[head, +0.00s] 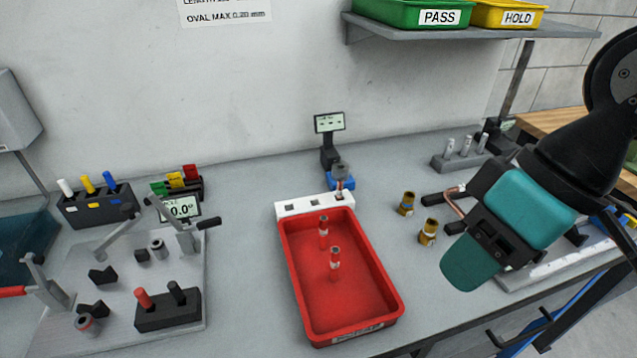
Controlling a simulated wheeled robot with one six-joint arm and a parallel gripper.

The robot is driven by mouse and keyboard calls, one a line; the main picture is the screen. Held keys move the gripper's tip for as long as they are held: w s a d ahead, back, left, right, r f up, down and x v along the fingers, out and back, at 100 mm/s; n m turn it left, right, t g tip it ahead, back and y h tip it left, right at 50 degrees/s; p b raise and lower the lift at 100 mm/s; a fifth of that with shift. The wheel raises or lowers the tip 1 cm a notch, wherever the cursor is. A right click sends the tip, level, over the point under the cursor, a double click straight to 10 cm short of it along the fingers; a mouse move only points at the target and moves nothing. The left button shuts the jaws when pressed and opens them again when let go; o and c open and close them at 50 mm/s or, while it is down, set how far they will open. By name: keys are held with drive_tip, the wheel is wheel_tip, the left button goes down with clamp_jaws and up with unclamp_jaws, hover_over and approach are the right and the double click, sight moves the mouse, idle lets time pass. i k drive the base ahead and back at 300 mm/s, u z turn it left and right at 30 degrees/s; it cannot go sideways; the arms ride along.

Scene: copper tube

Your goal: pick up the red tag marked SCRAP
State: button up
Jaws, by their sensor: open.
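A small red tag (190,171) stands in a dark rack at the left, at the right end of a row with yellow and green tags; any lettering on it is too small to read. My gripper (443,213) is at the right, above the bench and far from the red tag. Its two dark fingers are apart and point left. A bent copper-coloured piece (456,207) shows beside the fingers; I cannot tell whether it lies between them or behind them.
A red tray (389,290) with two red-banded pieces lies mid-bench, between my gripper and the rack. Two brass-coloured fittings (407,203) stand right of it. A fixture plate (60,325) with levers and a display (181,212) fill the front left, before the tag rack.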

sight(190, 171)
drive_tip(key=k, duration=0.65)
drive_tip(key=u, duration=0.1)
drive_tip(key=i, duration=0.8)
drive_tip(key=u, duration=0.75)
drive_tip(key=i, duration=0.55)
drive_tip(key=u, duration=0.3)
